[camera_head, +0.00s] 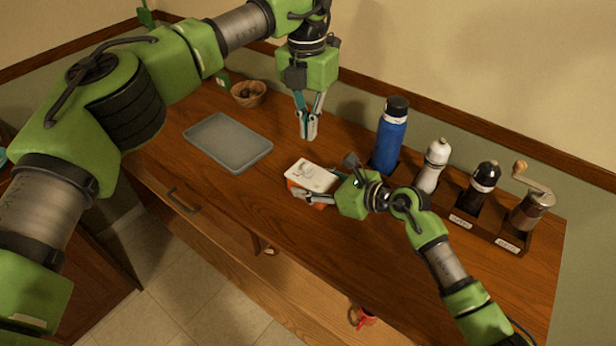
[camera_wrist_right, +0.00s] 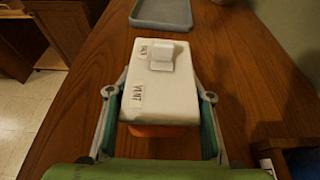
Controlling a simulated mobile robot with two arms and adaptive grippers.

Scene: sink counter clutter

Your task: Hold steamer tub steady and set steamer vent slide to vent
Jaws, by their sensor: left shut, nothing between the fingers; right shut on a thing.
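The steamer tub (camera_head: 291,185) is orange with a white lid (camera_head: 312,174) and stands on the wooden counter. In the right wrist view its orange body (camera_wrist_right: 158,131) shows below the lid. The white vent slide (camera_wrist_right: 161,56) sits toward the far end of the lid, beside a small label that is hard to read. A label reading VENT (camera_wrist_right: 137,95) is nearer the right gripper. My right gripper (camera_wrist_right: 158,97) is shut on the tub, one finger on each side. My left gripper (camera_head: 311,134) is shut and empty, pointing down above and behind the tub, apart from it.
A grey tray (camera_head: 228,143) lies left of the tub, with a wooden bowl (camera_head: 248,93) behind it. A blue bottle (camera_head: 390,142), a white mill (camera_head: 432,168), a dark mill (camera_head: 480,186) and a hand grinder (camera_head: 530,208) stand in a rack at right.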

